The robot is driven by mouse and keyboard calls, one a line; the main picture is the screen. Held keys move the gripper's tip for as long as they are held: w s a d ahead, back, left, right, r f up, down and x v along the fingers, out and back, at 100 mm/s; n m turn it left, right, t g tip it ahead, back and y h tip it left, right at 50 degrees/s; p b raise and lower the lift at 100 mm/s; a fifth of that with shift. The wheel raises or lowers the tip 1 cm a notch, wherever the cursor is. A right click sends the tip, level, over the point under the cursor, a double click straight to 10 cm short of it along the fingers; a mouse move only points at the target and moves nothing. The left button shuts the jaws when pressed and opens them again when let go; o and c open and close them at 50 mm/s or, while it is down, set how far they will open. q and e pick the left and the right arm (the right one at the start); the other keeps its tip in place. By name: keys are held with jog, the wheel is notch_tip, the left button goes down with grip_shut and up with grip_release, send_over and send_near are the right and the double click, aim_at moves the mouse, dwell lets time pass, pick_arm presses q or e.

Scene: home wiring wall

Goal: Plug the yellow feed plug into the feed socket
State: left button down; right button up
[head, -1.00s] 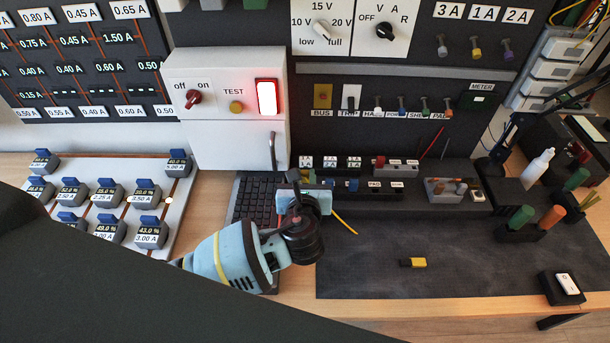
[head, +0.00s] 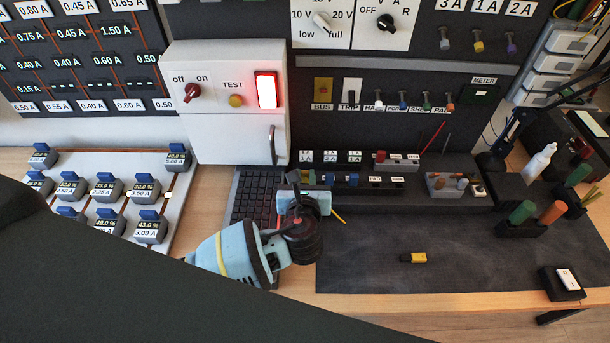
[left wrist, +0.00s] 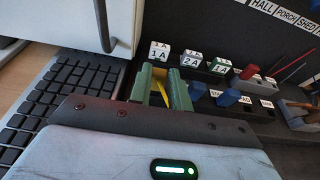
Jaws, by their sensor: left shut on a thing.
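My left gripper (head: 296,178) is in front of the left end of the black terminal rack. In the left wrist view its green fingers (left wrist: 162,90) are shut on a narrow yellow piece (left wrist: 161,88), which looks like the yellow feed plug; the fingers hide most of it. A yellow lead (head: 340,217) shows beside the hand in the head view. The tips point at the rack near the 1 A block (left wrist: 159,51); contact cannot be told. I cannot pick out the feed socket for sure. My right gripper is not in view.
A keyboard (head: 252,205) lies left of the hand, below the white cabinet (head: 225,140) with its handle. A yellow-and-black block (head: 413,258) lies on the dark mat (head: 375,275). Red and blue plugs stand in the rack. The mat's middle is mostly clear.

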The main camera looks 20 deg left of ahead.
pick_arm(q)
jog(key=shift+f, duration=0.4)
jog(key=c, duration=1.2)
grip_release()
jog(key=shift+c, duration=0.2)
jog(key=v, duration=0.8)
jog(key=shift+p, duration=0.35)
